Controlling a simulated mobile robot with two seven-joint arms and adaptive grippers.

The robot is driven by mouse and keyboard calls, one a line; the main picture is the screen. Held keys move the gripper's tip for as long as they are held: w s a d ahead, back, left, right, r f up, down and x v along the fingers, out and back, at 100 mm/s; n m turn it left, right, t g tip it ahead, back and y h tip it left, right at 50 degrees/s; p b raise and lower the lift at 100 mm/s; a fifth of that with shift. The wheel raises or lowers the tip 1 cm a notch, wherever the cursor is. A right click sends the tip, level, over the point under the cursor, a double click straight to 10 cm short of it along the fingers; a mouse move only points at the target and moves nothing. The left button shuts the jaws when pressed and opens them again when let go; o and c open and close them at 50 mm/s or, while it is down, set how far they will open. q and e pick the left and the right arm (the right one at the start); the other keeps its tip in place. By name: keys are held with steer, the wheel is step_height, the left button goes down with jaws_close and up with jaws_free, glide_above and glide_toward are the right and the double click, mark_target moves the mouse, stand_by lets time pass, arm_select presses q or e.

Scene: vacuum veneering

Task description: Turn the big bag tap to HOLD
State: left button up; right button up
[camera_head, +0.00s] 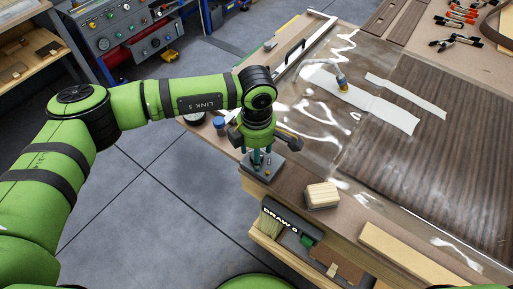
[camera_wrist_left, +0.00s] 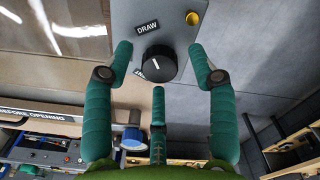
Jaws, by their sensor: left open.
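The tap is a round black knob (camera_wrist_left: 160,63) with a short white pointer mark, on a grey plate (camera_wrist_left: 176,28) in the left wrist view. The mark points roughly toward a black label reading DRAW (camera_wrist_left: 147,28). A second label (camera_wrist_left: 139,72) is partly hidden by the knob, and its word cannot be read in full. My left gripper (camera_wrist_left: 161,70) is open, its teal fingers spread around the knob with visible gaps. In the head view my left gripper (camera_head: 258,154) points down over the grey plate (camera_head: 264,171) at the table corner and hides the knob. My right gripper is not in view.
The clear bag (camera_head: 312,115) over dark veneer covers the table. A blue-capped item (camera_head: 219,124) is left of the gripper.

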arm_select(q)
steer(key=c, duration=1.2)
steer(key=shift+o, duration=0.2)
steer(key=shift+f, duration=0.1)
steer(key=shift+f+n+b, duration=0.15)
steer(key=shift+n+b, duration=0.45)
steer(key=shift+b, duration=0.35)
steer(key=n+b, duration=0.8)
steer(key=b, duration=0.2)
steer(key=shift+n+b, duration=1.25)
steer(key=shift+n, duration=0.15)
